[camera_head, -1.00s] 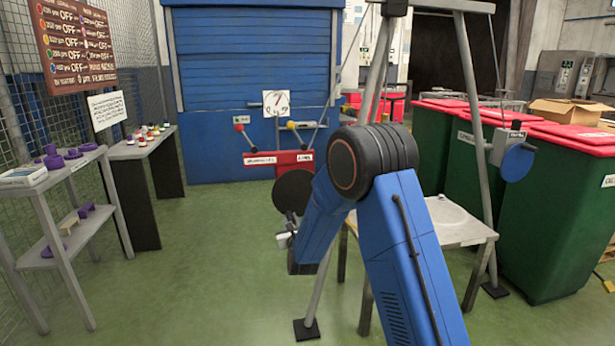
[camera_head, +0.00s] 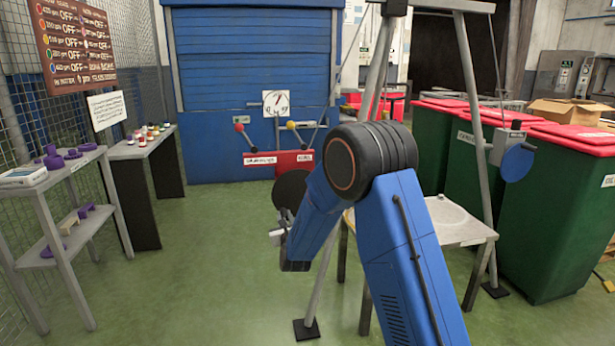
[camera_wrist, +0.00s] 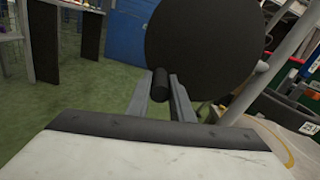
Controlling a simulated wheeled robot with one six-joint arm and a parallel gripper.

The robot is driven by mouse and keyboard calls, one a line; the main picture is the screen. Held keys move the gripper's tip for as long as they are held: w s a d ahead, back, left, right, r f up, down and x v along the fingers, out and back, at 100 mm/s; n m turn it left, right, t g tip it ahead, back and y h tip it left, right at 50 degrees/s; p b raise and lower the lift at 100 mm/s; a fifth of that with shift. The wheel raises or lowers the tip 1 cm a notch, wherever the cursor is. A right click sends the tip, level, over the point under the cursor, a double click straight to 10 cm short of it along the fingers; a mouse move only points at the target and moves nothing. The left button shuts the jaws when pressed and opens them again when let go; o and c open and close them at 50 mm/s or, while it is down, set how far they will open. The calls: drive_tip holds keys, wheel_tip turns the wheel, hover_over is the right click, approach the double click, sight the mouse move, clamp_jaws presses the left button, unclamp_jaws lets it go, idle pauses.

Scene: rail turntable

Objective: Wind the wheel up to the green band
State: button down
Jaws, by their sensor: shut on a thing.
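The wheel is a dark round disc (camera_head: 290,190) in the middle of the head view, partly hidden by my blue arm. It fills the top of the wrist view (camera_wrist: 205,45). A short black handle (camera_wrist: 160,85) sticks out from its face. My gripper (camera_wrist: 160,90) has one finger on each side of this handle and is shut on it. In the head view my gripper (camera_head: 279,236) is small, at the disc's lower left. A white dial (camera_head: 276,103) with a dark needle stands in front of the blue shutter. The needle points to the upper right; I cannot make out a green band.
A grey metal frame (camera_head: 465,100) and a small table (camera_head: 455,225) stand right of the wheel. Red-lidded green bins (camera_head: 555,215) line the right. Shelves (camera_head: 75,240) stand at the left. Green floor (camera_head: 200,280) is clear between.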

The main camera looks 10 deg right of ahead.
drive_tip(key=shift+a+r, duration=0.1)
drive_tip(key=shift+a, duration=0.15)
drive_tip(key=c, duration=1.4)
unclamp_jaws()
drive_tip(key=shift+a, duration=0.1)
drive_tip(key=shift+o, duration=0.2)
drive_tip(key=shift+s+d, duration=0.15)
drive_tip(key=shift+d, duration=0.05)
drive_tip(key=s, duration=0.7)
drive_tip(key=shift+s, duration=0.35)
drive_tip(key=shift+d, duration=0.1)
drive_tip(key=shift+w+n, duration=1.35)
drive_tip(key=shift+n, duration=2.9)
drive_tip(key=shift+w+n, duration=1.3)
drive_tip(key=shift+n, duration=2.9)
drive_tip(key=shift+w+n, duration=1.35)
drive_tip(key=shift+n, duration=2.9)
